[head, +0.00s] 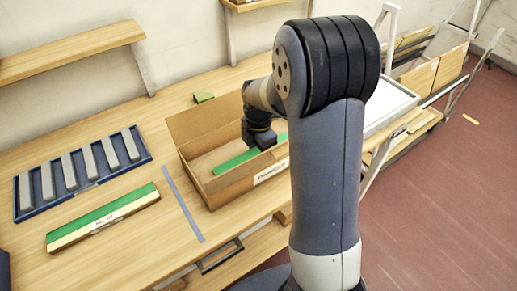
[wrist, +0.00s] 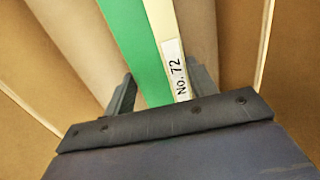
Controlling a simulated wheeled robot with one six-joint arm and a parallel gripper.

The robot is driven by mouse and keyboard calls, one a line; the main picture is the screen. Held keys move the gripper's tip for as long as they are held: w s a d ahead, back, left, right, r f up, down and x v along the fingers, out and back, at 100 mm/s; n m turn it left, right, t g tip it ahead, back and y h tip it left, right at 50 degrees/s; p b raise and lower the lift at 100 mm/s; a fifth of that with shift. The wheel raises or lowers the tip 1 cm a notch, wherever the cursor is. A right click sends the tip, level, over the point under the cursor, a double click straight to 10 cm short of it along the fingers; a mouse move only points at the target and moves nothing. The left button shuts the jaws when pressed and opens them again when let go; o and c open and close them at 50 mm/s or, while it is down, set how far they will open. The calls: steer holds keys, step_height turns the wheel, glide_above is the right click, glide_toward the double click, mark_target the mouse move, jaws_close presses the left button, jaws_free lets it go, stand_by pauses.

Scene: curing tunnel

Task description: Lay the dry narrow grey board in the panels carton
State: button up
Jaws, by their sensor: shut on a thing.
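My gripper (head: 262,142) is inside the open cardboard carton (head: 228,192), which has a white label on its front whose print I cannot read surely. The gripper is shut on a narrow green board with a cream side (wrist: 122,40), marked No. 72. The same board shows green in the head view (head: 236,161), lying lengthwise within the carton walls. I cannot tell whether it touches the floor. A second green-topped board (head: 103,216) with a cream labelled side lies on the table left of the carton. The held board looks green, not grey.
A blue tray (head: 92,182) with several grey bars sits at the left of the wooden table. A blue-grey strip (head: 183,205) lies between tray and carton. A small green piece (head: 204,97) lies behind the carton. A white-topped surface (head: 390,105) and more cartons stand right.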

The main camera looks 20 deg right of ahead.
steer(key=shift+f+b, duration=0.3)
steer(key=shift+f, duration=0.25)
stand_by(0.4)
steer(key=o, duration=1.1)
steer(key=shift+r, duration=0.15)
step_height(320, 180, up, 11)
steer(key=shift+f, duration=0.25)
step_height(320, 180, down, 11)
steer(key=shift+r, duration=0.15)
steer(key=shift+r+p, duration=0.3)
steer(key=shift+r, duration=0.05)
